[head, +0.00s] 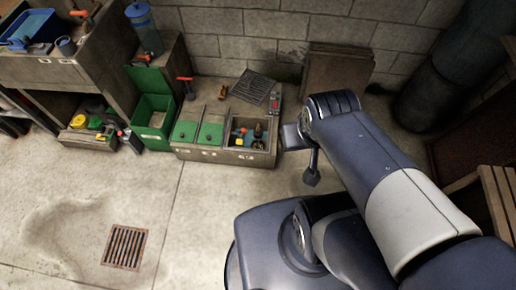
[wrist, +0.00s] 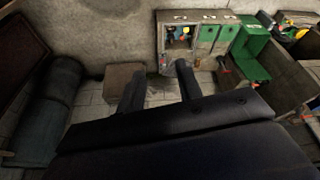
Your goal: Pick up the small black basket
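No thing in view is plainly a small black basket. In the head view my gripper (head: 311,170) hangs above the floor, right of the divided box, apart from the slatted piece; one finger shows there.
A divided box (head: 222,155) with green lids and small coloured items stands left of my gripper. An open green bin (head: 155,120) stands beside it. Brown boards (head: 336,72) lean on the wall. A rusty floor grate (head: 125,247) lies in open floor.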

